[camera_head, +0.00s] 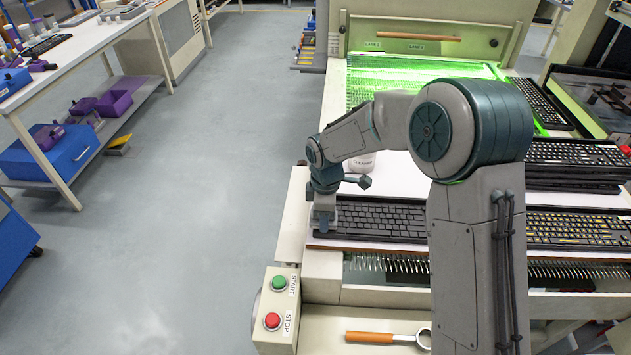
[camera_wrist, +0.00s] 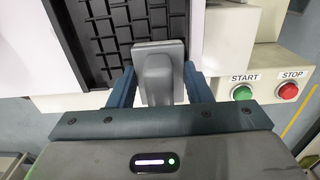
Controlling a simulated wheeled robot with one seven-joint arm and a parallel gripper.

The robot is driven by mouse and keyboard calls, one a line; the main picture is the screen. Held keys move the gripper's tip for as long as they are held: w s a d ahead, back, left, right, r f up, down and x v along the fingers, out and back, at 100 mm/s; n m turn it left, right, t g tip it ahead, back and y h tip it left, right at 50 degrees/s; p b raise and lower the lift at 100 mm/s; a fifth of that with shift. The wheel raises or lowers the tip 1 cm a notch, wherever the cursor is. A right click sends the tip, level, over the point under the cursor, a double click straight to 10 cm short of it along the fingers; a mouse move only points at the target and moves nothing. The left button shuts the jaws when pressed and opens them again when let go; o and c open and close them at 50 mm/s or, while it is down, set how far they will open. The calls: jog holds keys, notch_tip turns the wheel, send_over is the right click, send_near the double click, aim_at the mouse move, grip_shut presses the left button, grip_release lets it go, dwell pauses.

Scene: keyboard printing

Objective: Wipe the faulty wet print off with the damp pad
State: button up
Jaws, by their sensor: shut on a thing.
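My gripper (camera_head: 322,192) points down at the left end of a black keyboard (camera_head: 385,219) lying on the machine's front bed. In the wrist view my gripper (camera_wrist: 160,86) has its two dark blue fingers shut on the handle of a grey pad (camera_wrist: 172,48). The pad's flat base is over the end of the keyboard (camera_wrist: 98,28), covering some keys. It seems to be at key height, but I cannot tell whether it touches. The visible keys look dark and blank at this size; I cannot make out the faulty print, and the pad may hide it.
A white cleaner container (camera_head: 361,163) stands behind the keyboard. A stack of keyboards (camera_head: 577,160) and another keyboard with yellowish markings (camera_head: 575,229) are to the right. The green START button (camera_head: 279,283) and red STOP button (camera_head: 272,320) are close by. An orange-handled tool (camera_head: 385,338) lies in front.

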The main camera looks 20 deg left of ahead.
jog(key=shift+s+a, duration=0.15)
jog(key=shift+a, duration=0.7)
notch_tip(320, 180, up, 3)
jog(key=shift+f+p, duration=0.1)
jog(key=shift+p, duration=0.6)
jog(key=shift+r, duration=0.35)
jog(key=shift+r+p, duration=1.85)
jog(key=shift+r, duration=0.55)
